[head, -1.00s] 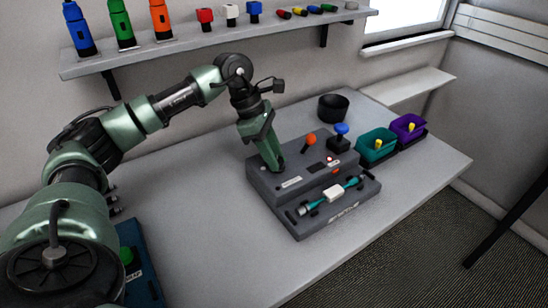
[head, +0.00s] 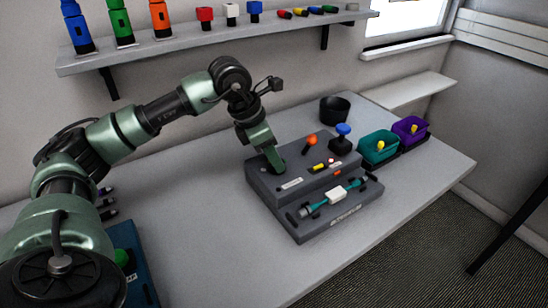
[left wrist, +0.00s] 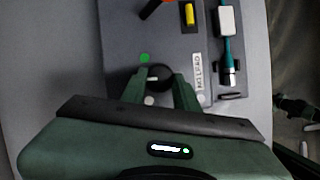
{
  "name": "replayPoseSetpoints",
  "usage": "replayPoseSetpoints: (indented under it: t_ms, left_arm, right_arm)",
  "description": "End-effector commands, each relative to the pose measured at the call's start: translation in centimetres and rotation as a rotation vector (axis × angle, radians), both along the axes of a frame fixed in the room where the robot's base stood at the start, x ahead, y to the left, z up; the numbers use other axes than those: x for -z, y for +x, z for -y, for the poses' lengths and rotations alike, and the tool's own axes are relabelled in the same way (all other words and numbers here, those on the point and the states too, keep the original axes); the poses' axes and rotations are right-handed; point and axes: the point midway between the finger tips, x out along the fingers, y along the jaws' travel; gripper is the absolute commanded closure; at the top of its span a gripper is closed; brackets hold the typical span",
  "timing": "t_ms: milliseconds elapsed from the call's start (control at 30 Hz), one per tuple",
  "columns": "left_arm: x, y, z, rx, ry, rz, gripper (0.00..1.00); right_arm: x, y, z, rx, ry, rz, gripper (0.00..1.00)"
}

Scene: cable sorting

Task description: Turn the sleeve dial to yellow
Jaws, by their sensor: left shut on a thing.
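The sleeve dial (left wrist: 160,77) is a dark round knob on the upper left of the grey machine (head: 318,220). A green dot and a pale dot lie beside it. My left gripper (head: 275,167) points down at the dial and is shut on it; in the left wrist view its fingers (left wrist: 160,82) sit on either side of the knob. In the head view the gripper hides the dial. A yellow piece (head: 320,167) shows on the machine's top; it also shows in the left wrist view (left wrist: 190,14).
A teal cable with a white block (head: 337,192) lies on the machine's front step. An orange-knobbed lever (head: 311,140) and a blue-topped post (head: 343,130) stand behind. A black bowl (head: 334,108), teal bin (head: 378,146) and purple bin (head: 409,128) are farther back and right.

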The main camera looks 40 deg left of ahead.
Motion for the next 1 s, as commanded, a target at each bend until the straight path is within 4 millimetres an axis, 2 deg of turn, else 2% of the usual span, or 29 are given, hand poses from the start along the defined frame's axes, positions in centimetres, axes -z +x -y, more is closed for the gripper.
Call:
replayPoseSetpoints:
  t_ms: [367,400,467,800,1000]
  left_arm:
    - [-0.2,0.1,0.0,-0.004,0.0,0.004,1.0]
    - [-0.2,0.1,0.0,-0.004,0.0,0.004,0.62]
    - [-0.1,0.1,0.0,-0.004,0.0,0.004,0.48]
    - [-0.3,0.0,-0.1,-0.003,0.001,0.002,0.48]
    - [-2.7,-0.8,-0.7,-0.004,0.001,0.006,0.48]
  right_arm:
    - [0.0,0.0,0.0,0.0,0.0,0.0,0.64]
    - [0.0,0.0,0.0,0.0,0.0,0.0,0.64]
    - [0.0,0.0,0.0,0.0,0.0,0.0,0.64]
    - [0.0,0.0,0.0,0.001,0.0,0.0,0.64]
    - [0.3,0.0,0.1,0.0,-0.001,0.0,0.64]
